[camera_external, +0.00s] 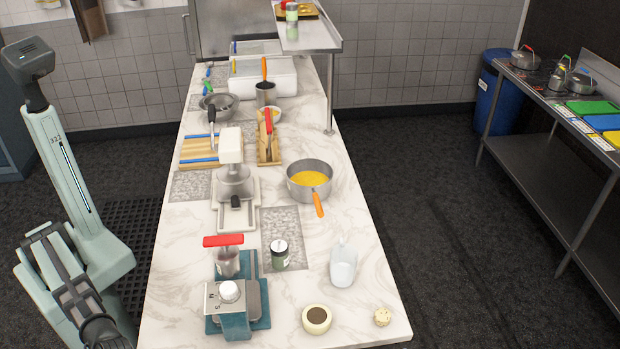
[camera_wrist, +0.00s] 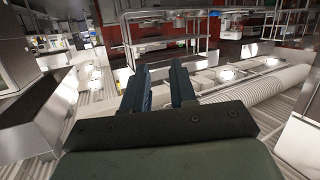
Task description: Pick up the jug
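A pale, see-through jug (camera_external: 343,266) stands on the marble worktop (camera_external: 375,312), near its front right part. It looks empty. My arm is at the left edge of the external view, off the worktop and well away from the jug. My gripper (camera_wrist: 158,68) shows in the wrist view with its two dark fingers apart and nothing between them. The jug does not show in the wrist view, which looks out across the room. My fingers cannot be made out in the external view.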

